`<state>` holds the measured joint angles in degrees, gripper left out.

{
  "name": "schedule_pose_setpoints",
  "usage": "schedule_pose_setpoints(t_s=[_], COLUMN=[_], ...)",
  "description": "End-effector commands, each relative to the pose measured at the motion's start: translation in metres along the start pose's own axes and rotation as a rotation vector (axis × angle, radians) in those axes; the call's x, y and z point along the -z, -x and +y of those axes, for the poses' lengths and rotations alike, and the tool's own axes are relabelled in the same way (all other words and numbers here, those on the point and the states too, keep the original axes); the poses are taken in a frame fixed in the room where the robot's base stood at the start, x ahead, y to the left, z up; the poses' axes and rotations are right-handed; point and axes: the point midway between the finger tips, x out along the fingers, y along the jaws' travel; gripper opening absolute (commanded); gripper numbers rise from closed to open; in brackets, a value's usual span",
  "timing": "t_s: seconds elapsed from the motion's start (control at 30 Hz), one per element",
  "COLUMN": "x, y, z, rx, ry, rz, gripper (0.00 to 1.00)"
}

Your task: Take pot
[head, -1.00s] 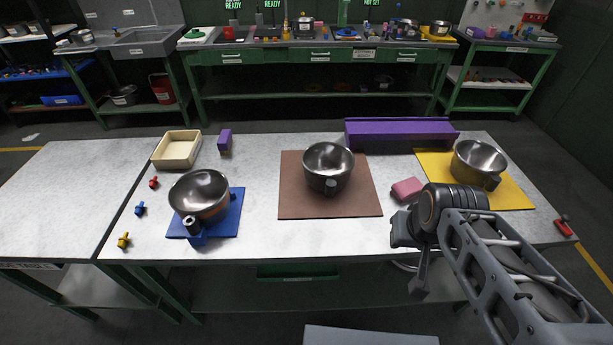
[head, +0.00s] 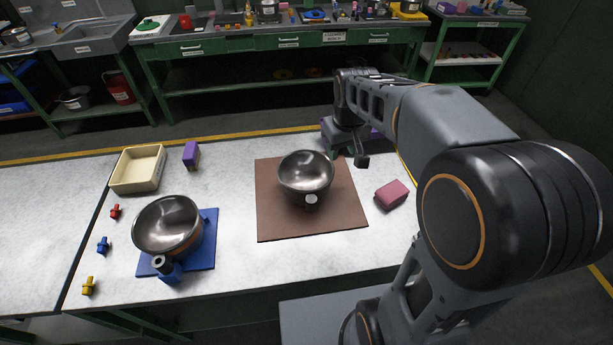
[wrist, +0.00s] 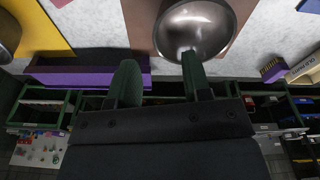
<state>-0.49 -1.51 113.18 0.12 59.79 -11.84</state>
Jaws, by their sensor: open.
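A metal pot (head: 305,172) with a short handle stub facing the front sits on the brown mat (head: 285,222) at the middle of the table. My gripper (head: 347,156) is behind and to the right of this pot, near the purple block. In the wrist view my gripper (wrist: 157,66) is open and empty, and the pot (wrist: 195,28) shows past its right finger; contact cannot be told. A second pot (head: 167,222) sits on the blue mat (head: 206,250) at the left. A third pot (wrist: 7,36) is at the left edge of the wrist view by the yellow mat (wrist: 42,30).
A pink block (head: 391,195) lies right of the brown mat.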

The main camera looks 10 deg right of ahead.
Motion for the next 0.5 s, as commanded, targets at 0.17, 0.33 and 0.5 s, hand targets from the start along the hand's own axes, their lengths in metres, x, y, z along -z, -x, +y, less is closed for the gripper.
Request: schedule_pose_setpoints(t_s=[0.17, 0.33, 0.5], x=[0.060, 0.092, 0.104], y=[-0.017, -0.037, -0.055], z=[0.012, 0.021, 0.024], rx=[0.019, 0.033, 0.041], ry=[0.092, 0.149, 0.175], rz=[-0.077, -0.121, -0.143], gripper=[0.45, 0.45, 0.45])
